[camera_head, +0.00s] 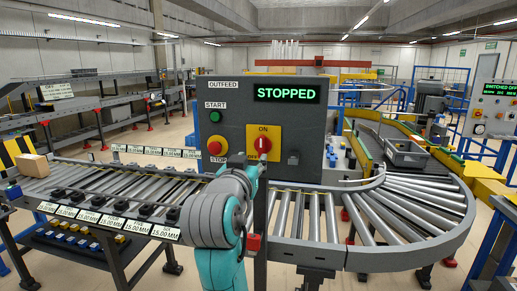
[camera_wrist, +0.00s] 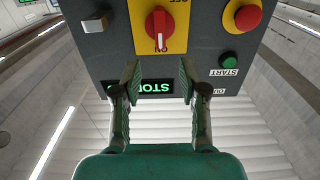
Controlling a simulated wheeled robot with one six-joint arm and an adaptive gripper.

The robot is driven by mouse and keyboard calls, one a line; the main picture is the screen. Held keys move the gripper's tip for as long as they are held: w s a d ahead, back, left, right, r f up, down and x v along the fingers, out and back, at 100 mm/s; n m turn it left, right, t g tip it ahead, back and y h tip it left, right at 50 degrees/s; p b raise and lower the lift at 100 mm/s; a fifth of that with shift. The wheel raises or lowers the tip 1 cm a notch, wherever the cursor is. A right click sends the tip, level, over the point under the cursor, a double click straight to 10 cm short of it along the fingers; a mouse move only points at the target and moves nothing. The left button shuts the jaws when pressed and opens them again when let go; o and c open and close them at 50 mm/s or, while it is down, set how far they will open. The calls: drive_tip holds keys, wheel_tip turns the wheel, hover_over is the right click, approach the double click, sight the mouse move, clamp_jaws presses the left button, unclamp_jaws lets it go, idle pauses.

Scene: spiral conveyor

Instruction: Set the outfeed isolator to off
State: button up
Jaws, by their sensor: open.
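The outfeed isolator is a red rotary handle (camera_head: 263,145) on a yellow plate on the grey OUTFEED panel (camera_head: 290,100). ON is printed above it in the head view. In the wrist view, which is upside down, the red handle (camera_wrist: 159,24) stands in line with the ON–OFF axis, its white mark toward ON. My gripper (camera_wrist: 160,78) is open and empty, its two fingers apart in front of the panel, on the ON side of the handle and not around it. In the head view my arm hides most of the gripper.
A green START button (camera_head: 215,117) and a red STOP button (camera_head: 214,147) sit left of the isolator. The display (camera_head: 287,93) reads STOPPED. A grey block (camera_head: 293,158) is at the right. Roller conveyors (camera_head: 400,210) run below. A carton (camera_head: 33,166) stands at far left.

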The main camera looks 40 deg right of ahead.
sight(261, 146)
drive_tip(key=x, duration=1)
drive_tip(key=shift+w+d, duration=0.15)
drive_tip(key=shift+c, duration=0.3)
clamp_jaws()
